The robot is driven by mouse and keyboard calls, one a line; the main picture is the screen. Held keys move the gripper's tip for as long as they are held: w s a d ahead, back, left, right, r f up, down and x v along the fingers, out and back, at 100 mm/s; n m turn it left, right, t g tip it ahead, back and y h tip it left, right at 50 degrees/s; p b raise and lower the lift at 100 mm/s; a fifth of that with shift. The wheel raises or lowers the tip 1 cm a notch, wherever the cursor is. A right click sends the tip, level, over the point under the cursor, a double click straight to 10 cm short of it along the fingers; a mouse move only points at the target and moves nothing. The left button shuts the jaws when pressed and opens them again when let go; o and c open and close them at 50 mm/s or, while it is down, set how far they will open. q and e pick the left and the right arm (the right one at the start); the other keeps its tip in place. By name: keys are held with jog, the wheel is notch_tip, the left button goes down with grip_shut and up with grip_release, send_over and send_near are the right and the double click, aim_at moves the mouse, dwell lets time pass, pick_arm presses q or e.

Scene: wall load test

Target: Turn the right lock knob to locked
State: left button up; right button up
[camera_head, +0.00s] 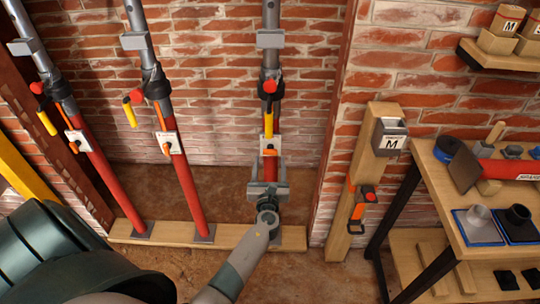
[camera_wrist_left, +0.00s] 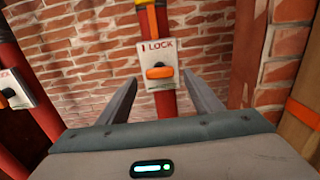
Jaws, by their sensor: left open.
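The right lock knob (camera_wrist_left: 160,72) is orange and lies roughly crosswise on a white plate (camera_wrist_left: 157,52) marked "1 LOCK". The plate is on the rightmost red and grey prop (camera_head: 269,122); in the head view the plate (camera_head: 270,141) shows just beyond my gripper, with the knob partly hidden. My left gripper (camera_head: 268,177) is open in front of the prop, a little below the plate. In the left wrist view its fingers point toward the plate, one on each side of the knob. I see no contact with the knob. My right gripper is not in view.
Two more red props (camera_head: 184,180) with white plates and orange knobs stand to the left. A wooden sill (camera_head: 190,234) lies under the props.

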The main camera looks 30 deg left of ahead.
aim_at(270, 154)
pick_arm(q)
jog(key=shift+x, duration=1.95)
jog(key=c, duration=1.1)
